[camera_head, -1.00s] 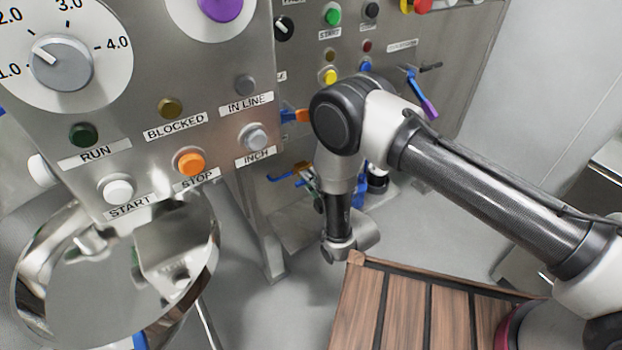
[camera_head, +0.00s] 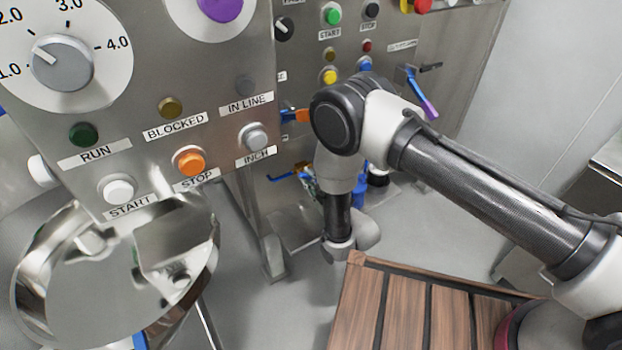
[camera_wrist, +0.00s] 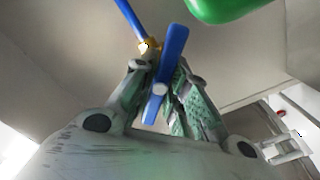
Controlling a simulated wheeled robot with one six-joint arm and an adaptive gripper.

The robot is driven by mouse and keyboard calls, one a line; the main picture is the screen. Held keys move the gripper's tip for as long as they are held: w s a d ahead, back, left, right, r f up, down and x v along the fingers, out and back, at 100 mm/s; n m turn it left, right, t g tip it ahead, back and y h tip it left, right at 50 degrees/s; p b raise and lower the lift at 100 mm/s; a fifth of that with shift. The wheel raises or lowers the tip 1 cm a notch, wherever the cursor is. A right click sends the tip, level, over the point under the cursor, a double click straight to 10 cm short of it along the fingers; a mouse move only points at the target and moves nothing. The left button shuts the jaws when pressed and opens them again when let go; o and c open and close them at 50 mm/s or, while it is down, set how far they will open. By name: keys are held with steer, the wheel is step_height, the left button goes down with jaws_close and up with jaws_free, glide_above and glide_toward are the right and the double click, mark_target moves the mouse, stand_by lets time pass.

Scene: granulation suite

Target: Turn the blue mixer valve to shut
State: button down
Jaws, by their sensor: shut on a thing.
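The blue valve handle (camera_wrist: 166,72) shows in the wrist view as a flat blue bar with a pale round spot on it, lying between my finger pads. A second blue bar (camera_wrist: 130,18) and a brass-coloured fitting (camera_wrist: 149,46) are just beyond it. My gripper (camera_wrist: 160,70) is shut on the blue handle, with its greenish fingers on either side. In the head view, a blue handle (camera_head: 280,177) sticks out low on the steel panel, left of my forearm. My gripper is mostly hidden behind my arm there.
An orange-tipped lever (camera_head: 300,115) is above the blue handle, and a purple-tipped lever (camera_head: 427,105) is to the right. A button panel (camera_head: 215,75) stands close at left. A wooden slatted surface (camera_head: 400,310) is below my arm. A green rounded object (camera_wrist: 228,8) hangs near in the wrist view.

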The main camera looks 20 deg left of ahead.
steer(key=m, duration=0.4)
steer(key=shift+m, duration=0.3)
steer(key=shift+f+m, duration=0.1)
steer(key=shift+m, duration=1.9)
steer(key=c, duration=1.4)
jaws_free()
steer(key=shift+o, duration=0.2)
steer(key=v, duration=0.7)
steer(key=shift+s+d, duration=0.2)
